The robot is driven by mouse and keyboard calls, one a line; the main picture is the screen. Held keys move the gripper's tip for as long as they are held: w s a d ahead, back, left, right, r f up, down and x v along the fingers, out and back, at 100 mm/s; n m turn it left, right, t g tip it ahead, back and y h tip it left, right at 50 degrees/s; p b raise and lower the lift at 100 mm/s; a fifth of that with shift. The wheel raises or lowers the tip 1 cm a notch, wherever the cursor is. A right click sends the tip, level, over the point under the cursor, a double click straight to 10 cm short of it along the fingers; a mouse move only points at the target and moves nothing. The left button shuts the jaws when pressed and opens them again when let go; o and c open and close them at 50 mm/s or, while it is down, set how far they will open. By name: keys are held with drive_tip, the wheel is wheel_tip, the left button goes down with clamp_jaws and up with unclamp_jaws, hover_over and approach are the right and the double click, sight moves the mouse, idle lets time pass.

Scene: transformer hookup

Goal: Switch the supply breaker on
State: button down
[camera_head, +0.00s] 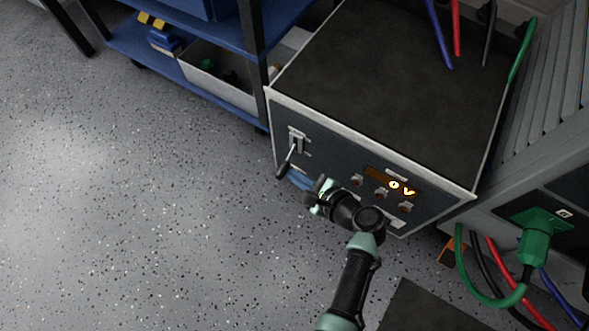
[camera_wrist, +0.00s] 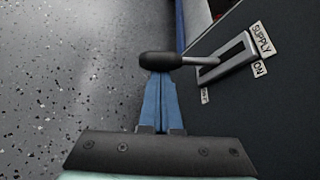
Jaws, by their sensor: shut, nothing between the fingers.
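The supply breaker (camera_head: 296,143) is a pale slotted plate on the front face of the dark box. Its metal lever sticks out and ends in a black knob (camera_head: 283,171). In the wrist view the breaker plate (camera_wrist: 226,64) carries the labels SUPPLY and ON, plus a small label at its other end that I cannot read clearly. The knob (camera_wrist: 160,60) lies just beyond the tips of my gripper (camera_wrist: 157,76), whose blue fingers are shut and empty. I cannot tell whether the tips touch it. In the head view my gripper (camera_head: 297,180) is below the breaker, close to the knob.
The box's orange display (camera_head: 398,187) reads 0 V, with several small knobs below it. A blue shelf (camera_head: 180,55) with a grey bin stands at the upper left. A green connector (camera_head: 536,236) and cables are at the right. The speckled floor at left is clear.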

drive_tip(key=r+p, duration=0.1)
drive_tip(key=p, duration=0.1)
drive_tip(key=r+m+g+p, duration=0.1)
drive_tip(key=p, duration=0.1)
drive_tip(key=r+m+y+p, duration=0.1)
drive_tip(key=p, duration=0.1)
drive_tip(key=shift+s+a+g, duration=0.3)
drive_tip(key=shift+a+g, duration=0.05)
drive_tip(key=shift+g, duration=0.05)
wheel_tip(320, 180, up, 4)
drive_tip(key=m+g+y+p, duration=0.2)
drive_tip(key=m+p, duration=0.1)
drive_tip(key=p, duration=0.3)
hover_over(282, 170)
drive_tip(key=s+d, duration=0.2)
drive_tip(key=shift+w+d+r, duration=0.1)
drive_tip(key=shift+w+r, duration=0.05)
drive_tip(key=shift+w, duration=0.1)
drive_tip(key=shift+r, duration=0.1)
drive_tip(key=shift+d, duration=0.1)
drive_tip(key=p+v, duration=0.4)
drive_tip(key=v, duration=0.8)
drive_tip(key=shift+d+r, duration=0.3)
drive_tip(key=shift+r, duration=0.05)
